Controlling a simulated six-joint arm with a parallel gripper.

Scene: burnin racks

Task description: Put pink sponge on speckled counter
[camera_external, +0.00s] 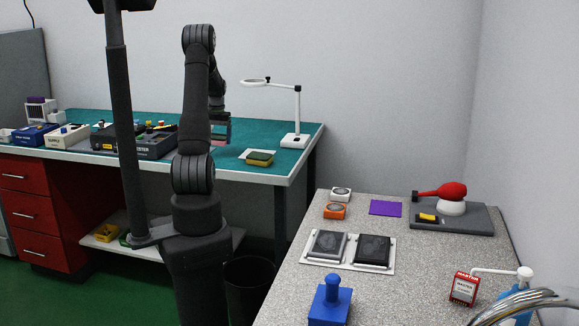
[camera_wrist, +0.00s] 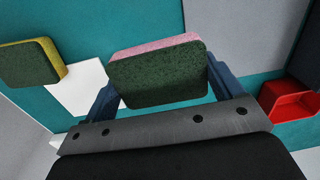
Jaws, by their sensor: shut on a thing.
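The pink sponge (camera_wrist: 155,46) has a dark green scouring side that faces the wrist camera. My gripper (camera_wrist: 158,82) is shut on it, with a blue finger at each side. In the external view my gripper (camera_external: 218,122) is partly hidden behind my arm, and the pink sponge (camera_external: 221,140) shows just right of the arm, above the teal-topped bench (camera_external: 235,126). The speckled counter (camera_external: 290,288) stands apart at the lower right, nearer the camera.
A yellow-green sponge (camera_external: 260,158) lies near the bench's front edge, by a white sheet (camera_wrist: 82,88). A lamp (camera_external: 295,139) stands right of it. The counter bears a purple cloth (camera_external: 385,208), a black-block tray (camera_external: 348,265) and a blue handled block (camera_external: 330,303); bare patches lie between them.

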